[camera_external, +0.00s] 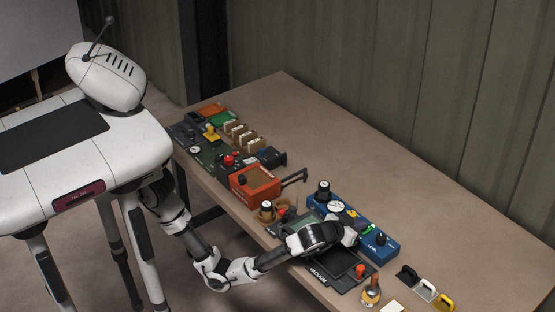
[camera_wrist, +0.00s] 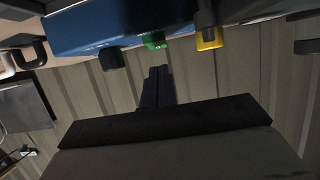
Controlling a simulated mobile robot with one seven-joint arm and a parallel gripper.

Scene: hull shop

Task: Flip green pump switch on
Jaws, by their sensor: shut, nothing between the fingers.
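The green switch (camera_external: 369,229) sits on the blue panel (camera_external: 388,250) on the workbench, just beyond my gripper (camera_external: 352,234). In the wrist view, the green switch (camera_wrist: 153,40) hangs from the edge of the blue panel (camera_wrist: 130,22), between a dark knob (camera_wrist: 110,59) and a yellow part (camera_wrist: 208,39). The narrow dark fingers of my gripper (camera_wrist: 158,72) are together and empty. Their tips point toward the green switch, with a small gap showing in the picture. The switch's on or off position cannot be told.
A black vacuum panel (camera_external: 345,283) lies under and in front of my wrist. An orange box (camera_external: 255,184) and several other panels line the bench to the left. Black, white and yellow handles (camera_external: 425,290) stand to the right. The back of the bench (camera_external: 330,140) is bare.

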